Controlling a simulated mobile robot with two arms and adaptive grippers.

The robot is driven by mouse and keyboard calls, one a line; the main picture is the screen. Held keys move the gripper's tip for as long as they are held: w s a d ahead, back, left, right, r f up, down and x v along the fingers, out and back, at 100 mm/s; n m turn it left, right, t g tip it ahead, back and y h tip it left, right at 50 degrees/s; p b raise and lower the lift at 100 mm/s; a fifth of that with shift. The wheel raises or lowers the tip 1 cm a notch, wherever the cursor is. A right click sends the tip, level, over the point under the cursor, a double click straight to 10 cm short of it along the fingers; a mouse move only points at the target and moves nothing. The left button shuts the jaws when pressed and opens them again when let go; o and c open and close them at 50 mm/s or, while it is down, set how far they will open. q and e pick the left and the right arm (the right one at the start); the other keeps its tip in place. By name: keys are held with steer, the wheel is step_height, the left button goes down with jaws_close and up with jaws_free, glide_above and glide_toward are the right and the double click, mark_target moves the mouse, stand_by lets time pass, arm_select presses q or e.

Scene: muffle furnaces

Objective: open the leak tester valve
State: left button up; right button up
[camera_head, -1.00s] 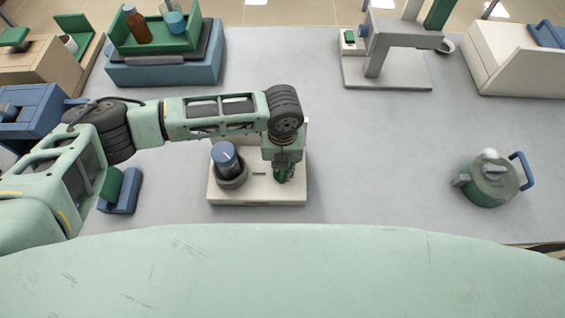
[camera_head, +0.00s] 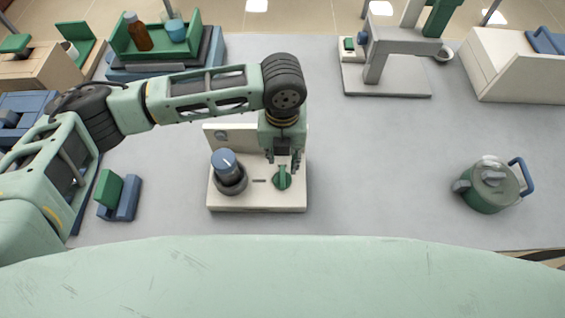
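The leak tester (camera_head: 225,201) is a cream base with an upright back panel, standing on the table at centre-left. Its green valve handle (camera_head: 282,178) is at the right of the base top and points roughly toward the back panel. A blue-topped dark cylinder (camera_head: 226,166) stands to its left. My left gripper (camera_head: 283,158) points down just above and behind the valve. Its fingers are apart with nothing visible between them. The small gap between fingertips and handle is hard to judge. My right gripper is out of view.
A green-and-grey pot with a blue handle (camera_head: 490,187) stands at the right. A grey press-like stand (camera_head: 385,82) is at the back right. A green-and-blue block (camera_head: 118,196) sits left of the tester. The table between tester and pot is clear.

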arm_select(q)
steer(key=shift+r, duration=1.45)
